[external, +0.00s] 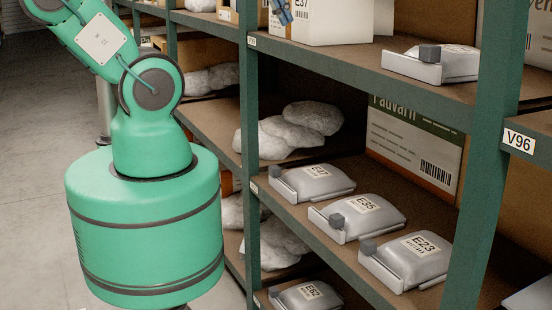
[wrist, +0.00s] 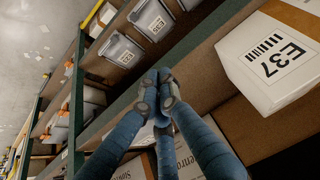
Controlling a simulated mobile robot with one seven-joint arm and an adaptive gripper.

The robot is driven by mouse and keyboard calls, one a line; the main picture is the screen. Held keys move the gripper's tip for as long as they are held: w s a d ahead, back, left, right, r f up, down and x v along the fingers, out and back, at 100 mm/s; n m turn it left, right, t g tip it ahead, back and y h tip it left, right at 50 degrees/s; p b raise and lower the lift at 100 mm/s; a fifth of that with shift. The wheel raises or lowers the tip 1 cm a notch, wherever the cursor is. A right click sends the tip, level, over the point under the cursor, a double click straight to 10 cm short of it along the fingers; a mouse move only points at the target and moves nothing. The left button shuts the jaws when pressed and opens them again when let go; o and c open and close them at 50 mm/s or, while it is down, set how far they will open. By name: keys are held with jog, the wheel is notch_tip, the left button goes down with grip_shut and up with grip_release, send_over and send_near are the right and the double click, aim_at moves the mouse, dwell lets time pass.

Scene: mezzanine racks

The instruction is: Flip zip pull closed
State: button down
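Several grey pouches with a rail along the front edge and a dark square pull lie on the racks in the external view. E47 (external: 312,181), E35 (external: 360,216) and E23 (external: 408,258) are on the middle shelf, E62 (external: 307,295) is below, and another pouch (external: 435,63) is on the upper shelf.
The white E37 box (wrist: 275,60) stands close to my gripper on the upper shelf. A green rack post (external: 483,160) and shelf edges (external: 370,77) border the bays. White wrapped bundles (external: 290,130) and a carton (external: 415,140) fill the back. The floor (external: 40,120) at left is clear.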

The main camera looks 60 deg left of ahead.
jog(key=w+a+f+y+b, duration=0.1)
jog(key=w+f, duration=0.2)
jog(key=f, duration=0.3)
jog(key=w+a+f+m+b, duration=0.1)
jog(key=w+a+f, duration=0.1)
jog(key=f, duration=0.3)
jog(key=w+a+f+y+b, duration=0.1)
jog(key=w+f, duration=0.2)
jog(key=f, duration=0.3)
jog(key=w+d+f+h+p, duration=0.1)
jog(key=d+f+h, duration=0.1)
jog(key=f, duration=0.7)
jog(key=d+f+h+p, duration=0.1)
jog(key=d+f+h, duration=0.2)
jog(key=f, duration=0.6)
jog(key=w+d+f+g+h+p, duration=0.1)
jog(key=d+f+h, duration=0.2)
jog(key=f, duration=0.6)
jog(key=shift+w+d+p, duration=0.25)
jog(key=shift+w+p, duration=0.05)
jog(key=shift+w, duration=0.05)
jog(key=shift+f, duration=0.1)
